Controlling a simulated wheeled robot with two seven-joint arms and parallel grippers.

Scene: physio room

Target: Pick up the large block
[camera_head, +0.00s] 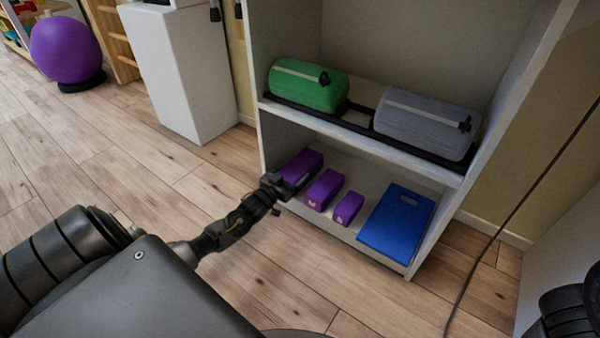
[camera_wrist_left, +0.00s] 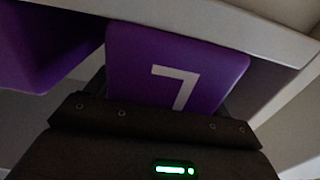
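The large purple block (camera_head: 302,165) is the leftmost and biggest of three purple blocks on the lower shelf. My left gripper (camera_head: 288,187) is at its front end. In the left wrist view the block's purple end face (camera_wrist_left: 178,68), with a pale mark like a 7, fills the space just beyond the dark gripper body. Thin dark edges show at both sides of the block, but the fingertips are mostly hidden. I cannot tell whether they press on it. My right gripper is not in view.
A medium purple block (camera_head: 324,189) and a small one (camera_head: 348,208) stand to the right, then a blue slab (camera_head: 396,222). The upper shelf, holding a green roll (camera_head: 308,86) and a grey roll (camera_head: 425,124), lies above. The wooden floor (camera_head: 120,180) at left is clear.

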